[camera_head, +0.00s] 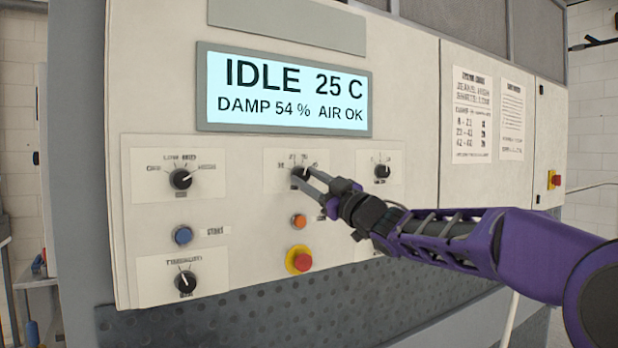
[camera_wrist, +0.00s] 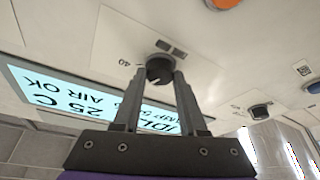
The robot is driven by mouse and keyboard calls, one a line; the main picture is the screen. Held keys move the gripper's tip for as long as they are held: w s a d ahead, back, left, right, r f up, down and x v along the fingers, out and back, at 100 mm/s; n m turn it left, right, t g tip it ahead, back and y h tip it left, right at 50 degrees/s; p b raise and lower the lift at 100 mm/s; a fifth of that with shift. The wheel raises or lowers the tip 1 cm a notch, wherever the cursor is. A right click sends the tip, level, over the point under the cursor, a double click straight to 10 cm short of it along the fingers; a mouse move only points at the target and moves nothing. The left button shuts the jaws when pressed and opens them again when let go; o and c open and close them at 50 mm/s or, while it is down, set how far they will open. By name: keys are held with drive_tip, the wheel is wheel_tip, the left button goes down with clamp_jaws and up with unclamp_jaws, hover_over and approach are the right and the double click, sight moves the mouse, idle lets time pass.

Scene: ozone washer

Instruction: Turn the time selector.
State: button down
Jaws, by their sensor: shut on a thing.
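A small black knob (camera_head: 299,174) sits on the middle white label plate below the display. It also shows in the wrist view (camera_wrist: 159,69), where a "40" mark is readable beside it. I take it as the time selector, but its title and most marks are too small or covered to read. My gripper (camera_head: 309,179) is shut on this knob, with one finger on each side. In the wrist view my gripper (camera_wrist: 160,77) has its fingertips against the knob's sides. The knob's pointer direction is hard to tell.
A low/med/high knob (camera_head: 180,179), a right knob (camera_head: 382,171) and a lower-left knob (camera_head: 186,281) surround it. Below are an orange button (camera_head: 299,221) and a red stop button (camera_head: 300,260); a blue start button (camera_head: 183,235) is left. The display (camera_head: 285,92) reads IDLE.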

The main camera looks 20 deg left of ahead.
drive_tip(key=shift+r, duration=0.1)
drive_tip(key=shift+c, duration=2.2)
unclamp_jaws()
drive_tip(key=b+v, duration=0.2)
drive_tip(key=v, duration=1.5)
drive_tip(key=shift+d, duration=0.2)
drive_tip(key=shift+s, duration=0.1)
